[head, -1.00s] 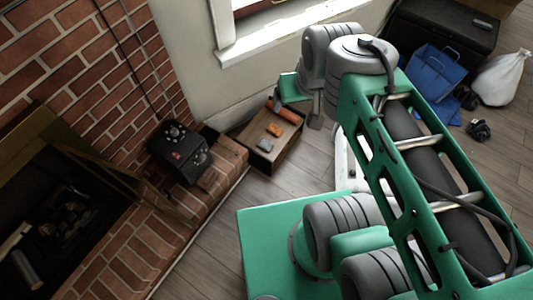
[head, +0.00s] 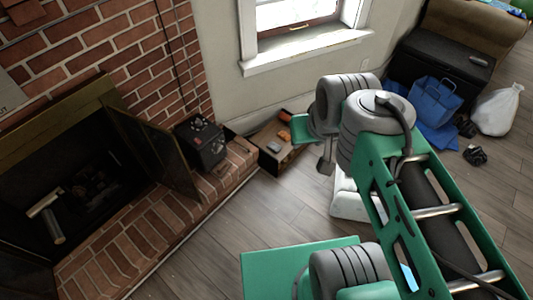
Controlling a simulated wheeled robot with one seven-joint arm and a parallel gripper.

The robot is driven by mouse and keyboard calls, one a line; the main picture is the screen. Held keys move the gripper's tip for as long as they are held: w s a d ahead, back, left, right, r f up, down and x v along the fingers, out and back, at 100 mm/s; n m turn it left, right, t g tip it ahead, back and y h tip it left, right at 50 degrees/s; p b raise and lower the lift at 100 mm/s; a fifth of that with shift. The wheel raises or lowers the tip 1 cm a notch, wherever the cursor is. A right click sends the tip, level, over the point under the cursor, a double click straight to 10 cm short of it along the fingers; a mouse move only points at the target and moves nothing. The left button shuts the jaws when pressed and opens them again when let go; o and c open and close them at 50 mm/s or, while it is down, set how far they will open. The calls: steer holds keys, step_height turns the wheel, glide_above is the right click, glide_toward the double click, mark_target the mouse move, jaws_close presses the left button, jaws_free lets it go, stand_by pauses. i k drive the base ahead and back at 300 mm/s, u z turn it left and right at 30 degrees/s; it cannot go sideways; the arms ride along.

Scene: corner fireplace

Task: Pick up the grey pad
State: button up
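A small grey item (head: 273,147), which looks like the grey pad, lies in an open brown box (head: 268,162) on the floor beside the brick hearth. An orange item (head: 285,137) lies next to it in the box. My gripper (head: 325,165) seems to be the small grey end hanging below my arm, just right of the box in the picture. It looks apart from the box and the pad. Its fingers are too small and too hidden by my arm to show whether they are open.
A black device (head: 201,143) stands on the brick hearth (head: 130,240) left of the box, near the open fireplace door (head: 160,150). A black chest (head: 445,65), a blue bag (head: 437,100) and a white sack (head: 497,110) are at the right. Wooden floor (head: 235,230) before the box is clear.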

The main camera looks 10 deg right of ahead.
mark_target(274, 148)
steer(key=u, duration=0.2)
steer(key=i, duration=1.8)
steer(key=u, duration=1.95)
